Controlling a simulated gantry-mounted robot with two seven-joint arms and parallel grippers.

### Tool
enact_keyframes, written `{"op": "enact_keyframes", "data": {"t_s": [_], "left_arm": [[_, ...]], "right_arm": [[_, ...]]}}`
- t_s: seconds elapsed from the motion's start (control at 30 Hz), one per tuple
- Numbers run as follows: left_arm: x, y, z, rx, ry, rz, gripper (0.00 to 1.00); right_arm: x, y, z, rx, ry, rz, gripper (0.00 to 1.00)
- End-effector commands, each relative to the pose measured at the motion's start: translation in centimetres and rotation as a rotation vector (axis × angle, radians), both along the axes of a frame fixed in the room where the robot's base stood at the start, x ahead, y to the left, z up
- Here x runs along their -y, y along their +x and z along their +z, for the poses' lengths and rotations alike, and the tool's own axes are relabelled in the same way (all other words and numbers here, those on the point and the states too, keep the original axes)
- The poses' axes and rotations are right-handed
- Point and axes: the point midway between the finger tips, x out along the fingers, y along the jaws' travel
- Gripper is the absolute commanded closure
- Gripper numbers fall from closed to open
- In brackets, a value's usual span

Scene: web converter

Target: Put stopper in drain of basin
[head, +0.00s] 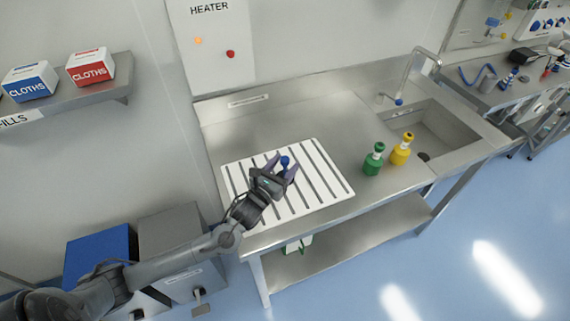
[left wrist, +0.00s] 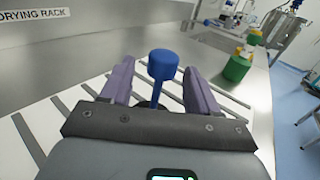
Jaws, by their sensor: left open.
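A blue stopper (left wrist: 162,66) with a round knob on a thin stem stands upright on the white drying rack (head: 330,178); its knob also shows in the head view (head: 285,161). Its dark lower end is mostly hidden behind my gripper. My left gripper (head: 281,169) is open, with its purple fingers on either side of the stopper in the left wrist view (left wrist: 158,82). I see gaps between the fingers and the knob. The steel basin (head: 440,122) is at the right of the counter. A dark round spot (head: 423,157) inside it looks like the drain. My right gripper is out of view.
A green bottle (head: 373,160) and a yellow bottle (head: 401,150) stand between the rack and the basin. A tall faucet (head: 415,68) rises behind the basin. The counter behind the rack is clear. A wall shelf (head: 75,92) holds cloth boxes at left.

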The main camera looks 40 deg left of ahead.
Motion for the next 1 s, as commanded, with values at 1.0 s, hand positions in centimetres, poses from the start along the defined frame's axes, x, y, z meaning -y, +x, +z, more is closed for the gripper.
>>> {"op": "enact_keyframes", "data": {"t_s": [1.0], "left_arm": [[1.7, -10.8, 0.0, -0.001, 0.000, 0.000, 0.40]], "right_arm": [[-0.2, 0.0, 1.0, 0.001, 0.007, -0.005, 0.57]]}}
